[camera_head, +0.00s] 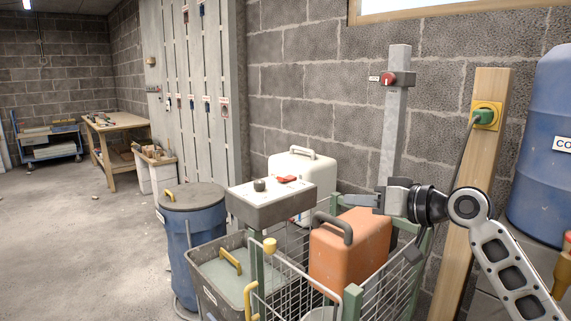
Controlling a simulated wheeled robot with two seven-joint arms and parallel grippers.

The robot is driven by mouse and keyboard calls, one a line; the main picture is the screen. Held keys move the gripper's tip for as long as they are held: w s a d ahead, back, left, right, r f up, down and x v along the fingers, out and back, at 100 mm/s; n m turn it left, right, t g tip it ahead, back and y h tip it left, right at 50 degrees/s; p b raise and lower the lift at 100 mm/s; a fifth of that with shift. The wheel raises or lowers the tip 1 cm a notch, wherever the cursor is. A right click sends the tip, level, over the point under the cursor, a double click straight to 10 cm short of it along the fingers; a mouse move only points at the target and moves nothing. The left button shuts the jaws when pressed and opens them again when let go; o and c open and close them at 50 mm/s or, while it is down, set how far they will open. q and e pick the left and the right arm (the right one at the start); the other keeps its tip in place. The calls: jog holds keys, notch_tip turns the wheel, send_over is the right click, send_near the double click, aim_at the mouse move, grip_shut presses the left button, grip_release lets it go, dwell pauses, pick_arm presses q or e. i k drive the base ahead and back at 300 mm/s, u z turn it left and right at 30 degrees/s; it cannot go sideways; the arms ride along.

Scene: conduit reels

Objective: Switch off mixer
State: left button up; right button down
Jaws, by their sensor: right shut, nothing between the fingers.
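A grey control box (270,208) stands on a post in the middle, with a black knob (260,185) and a red switch (287,179) on its light top panel. A red rotary switch (398,79) with a small label sits on an upright grey post (396,125) behind. I cannot read which one belongs to the mixer. My right gripper (353,201) comes in from the right, shut and empty, pointing left. It is to the right of the control box, apart from it, and below the rotary switch. My left gripper is out of view.
A wire cart (290,282) holds an orange canister (349,255). A white canister (315,165) stands behind the control box. A blue lidded bin (190,245) is to the left. A wooden post (489,145) carries a yellow socket with a green plug (484,116). The left floor is clear.

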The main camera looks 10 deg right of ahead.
aim_at(287, 178)
jog(key=i, duration=0.95)
